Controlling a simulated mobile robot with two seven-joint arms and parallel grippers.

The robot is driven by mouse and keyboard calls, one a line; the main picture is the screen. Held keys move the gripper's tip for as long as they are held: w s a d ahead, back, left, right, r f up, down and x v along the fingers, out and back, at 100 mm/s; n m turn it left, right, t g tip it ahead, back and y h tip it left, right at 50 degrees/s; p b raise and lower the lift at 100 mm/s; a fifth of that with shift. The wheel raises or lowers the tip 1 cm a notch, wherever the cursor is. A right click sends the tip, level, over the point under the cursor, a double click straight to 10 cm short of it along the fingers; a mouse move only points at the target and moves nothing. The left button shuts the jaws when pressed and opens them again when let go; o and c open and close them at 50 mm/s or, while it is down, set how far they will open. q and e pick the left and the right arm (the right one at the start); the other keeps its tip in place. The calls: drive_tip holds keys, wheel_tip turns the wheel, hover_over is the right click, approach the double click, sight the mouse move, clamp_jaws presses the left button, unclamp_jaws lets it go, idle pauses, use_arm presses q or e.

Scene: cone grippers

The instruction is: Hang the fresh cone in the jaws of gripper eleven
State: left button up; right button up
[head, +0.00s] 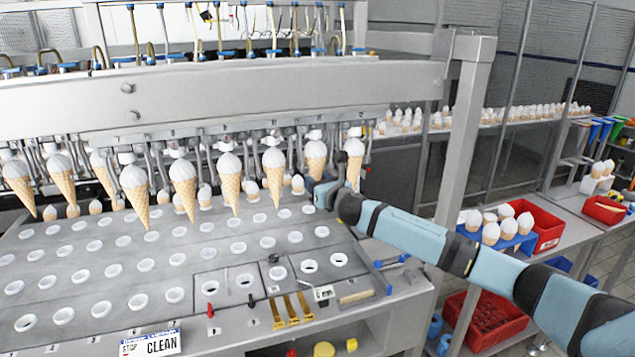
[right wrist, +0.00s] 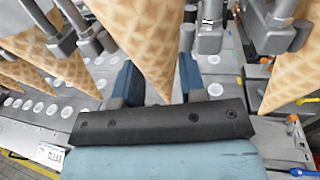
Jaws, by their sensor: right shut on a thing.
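The fresh cone (head: 316,152), a waffle cone with a white top, hangs point down under the machine's long bar, near its right end. My right gripper (head: 328,190) is at its lower part. In the right wrist view the waffle cone (right wrist: 142,40) runs down between my two blue fingers (right wrist: 160,80), which are shut on it. Metal jaws (head: 314,134) of the machine are at the cone's top; whether they grip it, and whether they are gripper eleven, I cannot tell. My left gripper is not in view.
Another cone (head: 354,158) hangs close on the right, and several hang to the left (head: 274,165). Below is a grey plate (head: 215,262) with rows of white-rimmed holes. A thick steel post (head: 462,135) stands right. A red bin (head: 538,222) is at the right.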

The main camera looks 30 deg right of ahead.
drive_tip(key=shift+f, duration=0.45)
idle(0.9)
drive_tip(key=o, duration=1.1)
drive_tip(key=shift+s, duration=0.1)
drive_tip(key=s+a, duration=0.2)
drive_tip(key=s, duration=0.6)
drive_tip(key=shift+s+p, duration=0.3)
drive_tip(key=shift+p, duration=0.05)
idle(0.8)
